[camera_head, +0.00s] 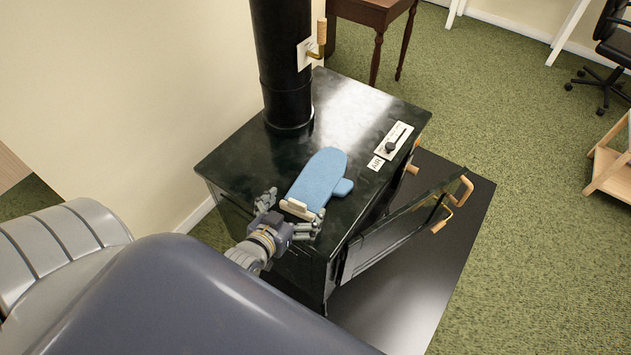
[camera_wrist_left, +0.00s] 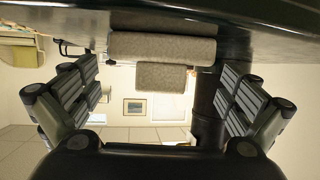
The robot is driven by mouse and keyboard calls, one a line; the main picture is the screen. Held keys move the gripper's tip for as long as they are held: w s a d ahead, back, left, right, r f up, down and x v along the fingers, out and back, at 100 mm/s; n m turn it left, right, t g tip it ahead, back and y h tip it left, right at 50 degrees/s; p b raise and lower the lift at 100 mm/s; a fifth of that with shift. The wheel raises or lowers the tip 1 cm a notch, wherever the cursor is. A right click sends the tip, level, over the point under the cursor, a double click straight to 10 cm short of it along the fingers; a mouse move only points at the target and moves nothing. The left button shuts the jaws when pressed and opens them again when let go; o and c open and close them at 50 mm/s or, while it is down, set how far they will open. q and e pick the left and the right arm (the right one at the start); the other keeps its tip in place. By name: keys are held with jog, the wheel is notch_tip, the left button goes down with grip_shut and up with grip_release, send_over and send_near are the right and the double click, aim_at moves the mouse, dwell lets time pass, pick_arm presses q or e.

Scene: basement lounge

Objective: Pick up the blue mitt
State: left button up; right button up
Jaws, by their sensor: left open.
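The blue mitt (camera_head: 322,176) lies flat on top of the black stove (camera_head: 240,165). Its pale cuff (camera_head: 299,209) faces my left gripper (camera_head: 290,213), near the stove's near edge. My left gripper is open, with one finger on each side of the cuff. In the left wrist view, a grey, fabric-like shape that appears to be the cuff (camera_wrist_left: 162,47) shows between the spread fingers of my left gripper (camera_wrist_left: 160,84). I cannot tell whether any finger touches it. My right gripper is not in view.
The black stovepipe (camera_head: 283,65) rises behind the mitt. A control plate (camera_head: 393,143) sits on the stove's right side. The stove door (camera_head: 398,232) hangs open over a dark floor mat (camera_head: 462,210).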

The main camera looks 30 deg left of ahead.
aim_at(304, 199)
pick_arm(q)
jog(key=x, duration=0.4)
jog(key=shift+w, duration=0.2)
jog(key=c, duration=1)
jog(key=shift+o, duration=0.2)
jog(key=shift+r, duration=0.1)
